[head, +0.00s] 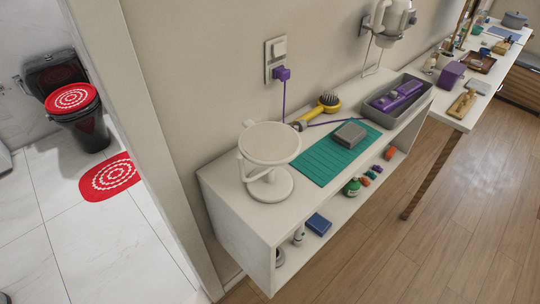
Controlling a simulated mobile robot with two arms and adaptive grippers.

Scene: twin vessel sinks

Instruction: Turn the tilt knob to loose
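A white round mirror-like disc (270,143) stands on a white round base (266,187) at the near left end of the shelf unit. The disc is tilted so that its broad face points up. A white bracket (241,166) runs along its left side, and a small white piece (248,124) sticks up at its back left rim. I cannot tell which part is the tilt knob, or whether it is loose or tight. Neither of my grippers is in view.
A green mat (318,166) with a grey block (350,133), a yellow brush (327,103) and a grey tray (420,102) lie right of the stand. A purple cord (284,98) hangs from the wall socket. The wall is close behind; wooden floor (375,260) is clear in front.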

